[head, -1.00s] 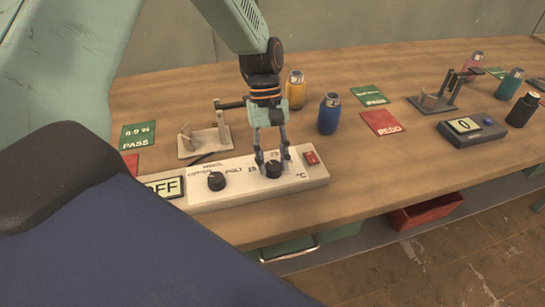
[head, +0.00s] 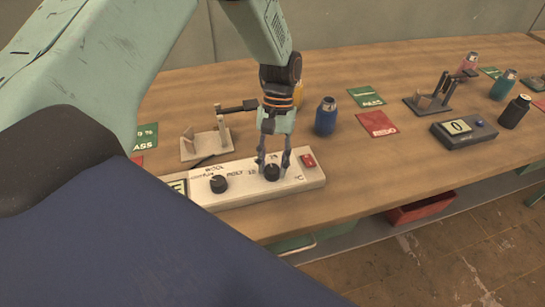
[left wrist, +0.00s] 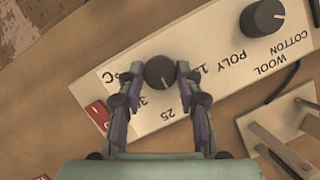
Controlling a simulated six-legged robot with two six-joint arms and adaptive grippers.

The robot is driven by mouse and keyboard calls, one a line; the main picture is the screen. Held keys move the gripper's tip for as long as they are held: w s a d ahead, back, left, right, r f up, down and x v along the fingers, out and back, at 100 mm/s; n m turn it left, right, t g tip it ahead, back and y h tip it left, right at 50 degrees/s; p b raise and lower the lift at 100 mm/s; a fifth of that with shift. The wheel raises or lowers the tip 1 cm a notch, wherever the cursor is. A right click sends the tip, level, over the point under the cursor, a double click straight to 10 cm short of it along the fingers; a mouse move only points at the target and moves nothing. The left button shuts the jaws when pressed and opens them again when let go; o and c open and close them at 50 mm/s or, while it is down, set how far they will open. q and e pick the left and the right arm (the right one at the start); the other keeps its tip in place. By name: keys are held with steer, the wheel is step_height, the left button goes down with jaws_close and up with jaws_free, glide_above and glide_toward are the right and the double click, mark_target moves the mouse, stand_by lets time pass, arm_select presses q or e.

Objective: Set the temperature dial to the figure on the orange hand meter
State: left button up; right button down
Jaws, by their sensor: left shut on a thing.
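The temperature dial (head: 272,173) is a black round knob on the right part of a long white control box (head: 235,198). In the left wrist view the dial (left wrist: 160,72) sits between my fingertips, with the figure 25 and a °C mark printed near it. Other figures are partly covered by the fingers. I cannot read its setting surely. My left gripper (head: 273,163) points down and is shut on the dial; its fingers (left wrist: 159,75) touch both sides. My right gripper is not in view.
A second black knob (head: 218,184), marked wool, cotton and poly, is left on the box. A red switch (head: 308,160) is at its right end. A small stand (head: 207,143) and a blue bottle (head: 326,117) are behind.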

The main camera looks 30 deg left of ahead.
arm_select(q)
steer(key=shift+s+d+m+y+p, duration=0.1)
steer(key=shift+m+y+p, duration=0.5)
steer(key=shift+m, duration=0.5)
steer(key=shift+m+p, duration=0.4)
steer(key=shift+m, duration=0.3)
steer(key=o, duration=1.1)
steer(key=shift+o, duration=0.2)
steer(key=shift+w+r, duration=0.35)
steer(key=shift+r, duration=0.1)
steer(key=v, duration=1.1)
steer(key=shift+w+d, duration=0.1)
